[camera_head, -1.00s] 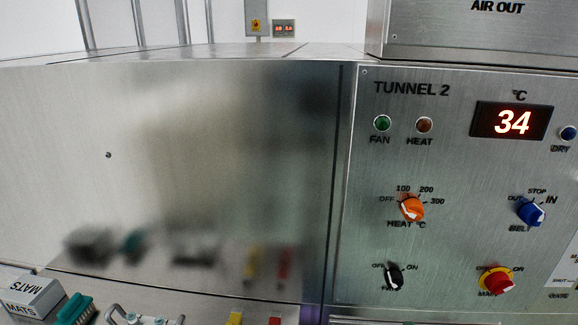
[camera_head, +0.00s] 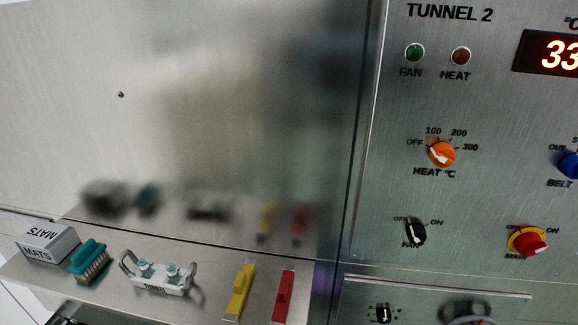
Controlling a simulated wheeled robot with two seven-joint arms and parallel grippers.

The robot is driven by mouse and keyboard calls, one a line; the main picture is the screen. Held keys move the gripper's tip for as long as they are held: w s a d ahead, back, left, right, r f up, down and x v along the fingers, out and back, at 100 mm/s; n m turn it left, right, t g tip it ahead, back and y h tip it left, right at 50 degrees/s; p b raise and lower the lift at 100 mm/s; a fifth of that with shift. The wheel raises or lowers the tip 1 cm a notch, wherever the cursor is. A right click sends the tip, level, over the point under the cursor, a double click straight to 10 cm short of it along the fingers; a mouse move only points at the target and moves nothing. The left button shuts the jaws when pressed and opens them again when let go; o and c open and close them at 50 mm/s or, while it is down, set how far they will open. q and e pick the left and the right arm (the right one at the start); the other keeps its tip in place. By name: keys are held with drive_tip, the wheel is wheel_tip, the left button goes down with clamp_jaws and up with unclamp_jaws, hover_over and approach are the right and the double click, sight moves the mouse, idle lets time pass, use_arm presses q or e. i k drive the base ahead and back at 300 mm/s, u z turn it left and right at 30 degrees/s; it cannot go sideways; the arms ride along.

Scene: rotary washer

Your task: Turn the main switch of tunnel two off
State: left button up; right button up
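The TUNNEL 2 panel (camera_head: 480,205) fills the right side of the head view. Its main switch (camera_head: 529,241), a red knob on a yellow round plate labelled MAIN, sits low at the right, with OFF and ON marks above it that are partly hard to read. Its exact pointing direction is hard to tell. Left of it is a black fan knob (camera_head: 415,233); above are the orange heat knob (camera_head: 441,153) and, cut by the right edge, the blue belt knob (camera_head: 569,164). Neither of my grippers is in view.
A steel shelf (camera_head: 110,285) at lower left holds a MATS box (camera_head: 47,243), a teal brush (camera_head: 89,261), a metal fitting with handles (camera_head: 157,275), a yellow tool (camera_head: 240,291) and a red tool (camera_head: 284,295). Another panel with a small black knob (camera_head: 383,314) lies below.

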sight(529, 244)
drive_tip(key=u, duration=0.4)
drive_tip(key=k, duration=0.6)
drive_tip(key=z, duration=1.3)
drive_tip(key=i, duration=0.5)
drive_tip(key=z, duration=0.05)
